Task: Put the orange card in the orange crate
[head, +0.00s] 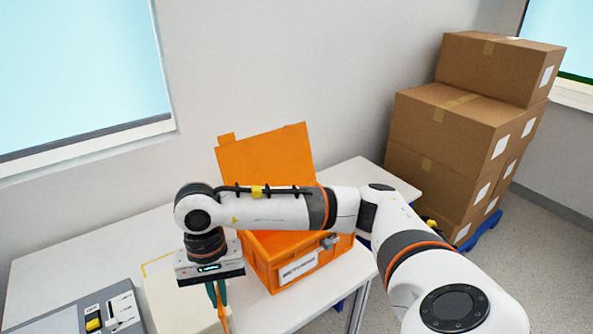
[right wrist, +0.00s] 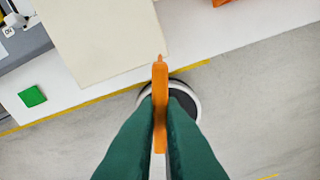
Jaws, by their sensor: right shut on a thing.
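My right gripper (head: 218,297) points down over the left part of the table, to the left of the orange crate. Its green fingers are shut on the thin orange card (head: 226,320). In the right wrist view the card (right wrist: 160,110) stands edge-on between the fingers (right wrist: 161,103), near the table's front edge. The orange crate (head: 290,266) stands on the table with its lid (head: 262,153) raised at the back. My right arm crosses in front of the crate and hides part of its opening. My left gripper is not in view.
A beige block (head: 168,300) stands beside the gripper. A grey panel with a yellow switch (head: 93,324) is at the lower left. A green square (right wrist: 33,96) lies near the table edge. Cardboard boxes (head: 450,125) are stacked at the right. The table's back left is clear.

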